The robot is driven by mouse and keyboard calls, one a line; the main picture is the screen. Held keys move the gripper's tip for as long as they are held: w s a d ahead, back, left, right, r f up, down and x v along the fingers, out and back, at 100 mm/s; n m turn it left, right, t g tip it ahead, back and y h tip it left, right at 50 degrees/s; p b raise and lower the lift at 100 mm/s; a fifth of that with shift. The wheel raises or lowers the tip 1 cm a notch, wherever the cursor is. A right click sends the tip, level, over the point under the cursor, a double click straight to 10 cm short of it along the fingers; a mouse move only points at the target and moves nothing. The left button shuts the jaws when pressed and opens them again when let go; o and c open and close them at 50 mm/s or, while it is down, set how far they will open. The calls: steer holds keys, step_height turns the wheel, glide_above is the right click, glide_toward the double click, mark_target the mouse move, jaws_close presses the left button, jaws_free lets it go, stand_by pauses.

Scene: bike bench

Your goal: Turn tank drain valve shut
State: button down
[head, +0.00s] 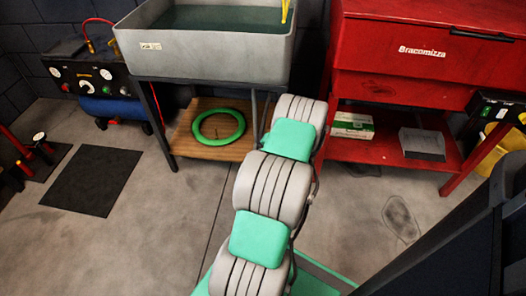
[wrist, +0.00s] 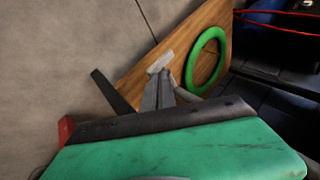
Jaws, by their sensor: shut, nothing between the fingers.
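The grey tank (head: 205,48) stands on a dark metal frame in the head view, with dark green liquid inside. I cannot make out its drain valve for certain in either view. My gripper (wrist: 160,67) is shut and empty in the wrist view, its grey fingers pointing toward the wooden shelf (wrist: 203,30) under the tank. A small pale grey piece (wrist: 186,95) shows just right of the fingers; I cannot tell what it is. In the head view my arm reaches below the tank's right side and hides my gripper.
A green ring (head: 218,127) lies on the shelf, right of my gripper in the wrist view (wrist: 220,48). A dark frame leg (wrist: 112,92) stands left of my fingers. A red cabinet (head: 400,70) stands right of the tank, and a compressor (head: 95,85) left.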

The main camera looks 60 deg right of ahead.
steer(key=s+d+p+v, duration=0.15)
steer(key=p+v, duration=0.45)
steer(key=v, duration=0.7)
steer(key=w+a+r+n+g+y+p, duration=0.1)
steer(key=w+a+r+n+p, duration=0.1)
steer(key=w+a+r+p, duration=0.35)
steer(key=w+a+r+n+p, duration=0.25)
steer(key=w+r, duration=0.35)
steer(key=r, duration=0.4)
steer(key=w+a+r+n+g+y+p, duration=0.1)
steer(key=w+a+r+n+p, duration=0.3)
steer(key=a+r, duration=0.65)
steer(key=w+a+r+n+g+p, duration=0.1)
steer(key=w+a+r+n+p, duration=0.3)
steer(key=a+r, duration=0.65)
steer(key=s+a+r+n+p, duration=0.2)
steer(key=s+a+r+p, duration=0.4)
steer(key=a+r, duration=0.3)
steer(key=s+a+r+n+g+p, duration=0.1)
steer(key=s+a+r+n+p, duration=0.1)
steer(key=s+a+r+p, duration=0.3)
steer(key=shift+s+a+r+p, duration=0.4)
steer(key=shift+a+r+p, duration=0.3)
steer(key=shift+a+r, duration=2.05)
